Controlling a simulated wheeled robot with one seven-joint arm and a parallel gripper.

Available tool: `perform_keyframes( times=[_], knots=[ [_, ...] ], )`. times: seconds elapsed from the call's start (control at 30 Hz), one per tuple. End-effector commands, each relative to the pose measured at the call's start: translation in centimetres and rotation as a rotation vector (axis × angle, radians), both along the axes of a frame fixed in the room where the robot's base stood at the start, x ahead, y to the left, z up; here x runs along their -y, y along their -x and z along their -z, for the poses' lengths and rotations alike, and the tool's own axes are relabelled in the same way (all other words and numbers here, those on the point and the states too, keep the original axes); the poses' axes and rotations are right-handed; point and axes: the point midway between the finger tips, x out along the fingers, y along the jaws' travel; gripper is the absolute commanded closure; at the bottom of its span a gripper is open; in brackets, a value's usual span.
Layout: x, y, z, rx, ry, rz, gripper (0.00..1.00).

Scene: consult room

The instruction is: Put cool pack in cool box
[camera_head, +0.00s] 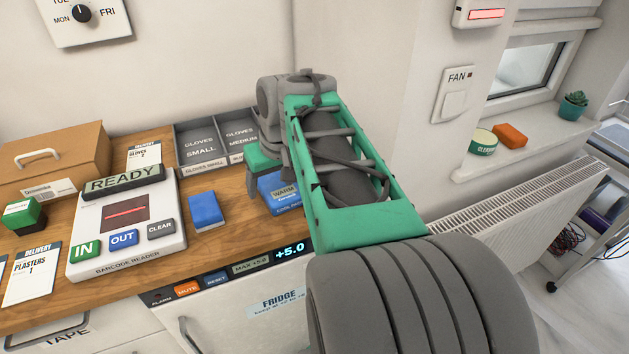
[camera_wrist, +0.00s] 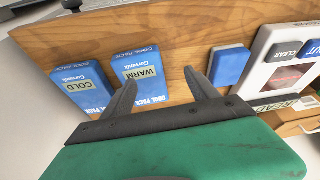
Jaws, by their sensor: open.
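Two blue cool packs lie flat on the wooden counter. One is labelled WARM (camera_wrist: 140,74); it also shows partly in the head view (camera_head: 276,190), behind my arm. The other, labelled COLD (camera_wrist: 86,88), lies to its left in the wrist view and is hidden by my arm in the head view. My gripper (camera_wrist: 161,77) is open and empty above the counter. Its left finger overlaps the WARM pack's edge in the wrist view, and bare wood shows between the fingers. Contact cannot be told. I see no thing that I can identify as the cool box.
Glove trays (camera_head: 200,152) stand at the back. A cardboard box (camera_head: 70,158) is at the left. Below the counter is a fridge (camera_head: 235,322) showing +5.0. A radiator (camera_head: 520,205) stands right.

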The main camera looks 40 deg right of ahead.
Motion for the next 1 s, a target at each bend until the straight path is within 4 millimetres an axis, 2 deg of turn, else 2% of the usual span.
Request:
perform_keyframes(
  times=[0.03, 0.1, 0.2, 0.23, 0.37, 0.57, 0.7, 0.8, 1.0],
  knots=[
    [4.4, -0.3, 0.4, 0.011, 0.005, 0.048, 0.27],
    [9.3, -0.1, -0.4, 0.023, 0.019, 0.082, 0.21],
    [13.9, 0.8, -1.2, 0.033, 0.037, 0.111, 0.13],
    [14.6, 1.0, -1.4, 0.034, 0.041, 0.116, 0.10],
    [15.7, 0.7, -0.6, 0.037, 0.045, 0.116, 0.00],
    [15.8, -0.2, 1.5, 0.038, 0.046, 0.115, 0.00],
    [16.2, -1.1, 4.0, 0.036, 0.045, 0.115, 0.00],
    [16.3, -1.6, 5.2, 0.038, 0.046, 0.115, 0.00],
    [16.4, -1.6, 5.3, 0.039, 0.048, 0.116, 0.00]
  ],
)
